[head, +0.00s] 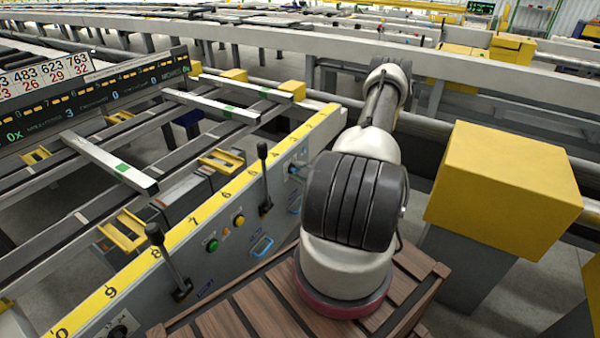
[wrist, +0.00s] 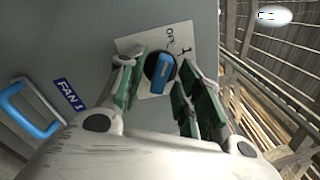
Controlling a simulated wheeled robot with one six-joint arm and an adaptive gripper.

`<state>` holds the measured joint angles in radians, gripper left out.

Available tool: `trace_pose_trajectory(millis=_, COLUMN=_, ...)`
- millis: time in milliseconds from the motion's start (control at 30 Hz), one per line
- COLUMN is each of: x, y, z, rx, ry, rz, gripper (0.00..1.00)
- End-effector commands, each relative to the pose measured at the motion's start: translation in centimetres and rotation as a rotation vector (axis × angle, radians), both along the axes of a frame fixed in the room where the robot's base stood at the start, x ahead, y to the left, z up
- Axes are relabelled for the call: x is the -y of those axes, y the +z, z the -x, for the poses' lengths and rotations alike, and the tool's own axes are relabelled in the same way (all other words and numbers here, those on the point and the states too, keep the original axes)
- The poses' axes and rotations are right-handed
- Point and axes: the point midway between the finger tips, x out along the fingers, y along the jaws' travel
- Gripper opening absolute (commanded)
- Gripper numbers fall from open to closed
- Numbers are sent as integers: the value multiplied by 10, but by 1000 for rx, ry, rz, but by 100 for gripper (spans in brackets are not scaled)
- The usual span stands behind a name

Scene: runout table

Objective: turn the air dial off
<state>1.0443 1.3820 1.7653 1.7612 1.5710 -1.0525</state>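In the wrist view a dial with a blue bar-shaped knob (wrist: 161,72) on a dark round base sits on a white plate (wrist: 130,42) marked "OFF" and "1". The knob's bar runs roughly up and down in the picture; which mark it points at I cannot tell. No "air" label is readable. My gripper (wrist: 156,68) is open, with one green-padded finger on each side of the knob. Whether a pad touches it is unclear. In the head view my arm hides the gripper. A small dial plate (head: 296,168) shows beside my arm.
A blue handle (wrist: 28,110) and a "FAN 1" label (wrist: 69,95) are left of the dial. In the head view, levers (head: 264,180) and green and yellow buttons (head: 212,245) are on the panel. A yellow block (head: 503,185) stands right of my arm.

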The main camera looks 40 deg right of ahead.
Motion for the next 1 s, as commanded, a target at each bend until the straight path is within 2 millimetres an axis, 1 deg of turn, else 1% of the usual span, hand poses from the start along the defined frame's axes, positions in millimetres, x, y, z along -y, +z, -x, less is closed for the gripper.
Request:
trace_pose_trajectory(millis=67, x=3, y=0, z=7, rx=0, ry=-4, rz=-1, gripper=35)
trace_pose_trajectory(millis=167, x=9, y=0, z=24, rx=-1, ry=-6, rz=-2, gripper=35)
trace_pose_trajectory(millis=400, x=28, y=0, z=76, rx=0, ry=-6, rz=0, gripper=35)
trace_pose_trajectory(millis=533, x=35, y=0, z=97, rx=-1, ry=-5, rz=0, gripper=35)
trace_pose_trajectory(millis=700, x=39, y=0, z=110, rx=-1, ry=-2, rz=-1, gripper=35)
trace_pose_trajectory(millis=1000, x=39, y=0, z=112, rx=-1, ry=-1, rz=-1, gripper=35)
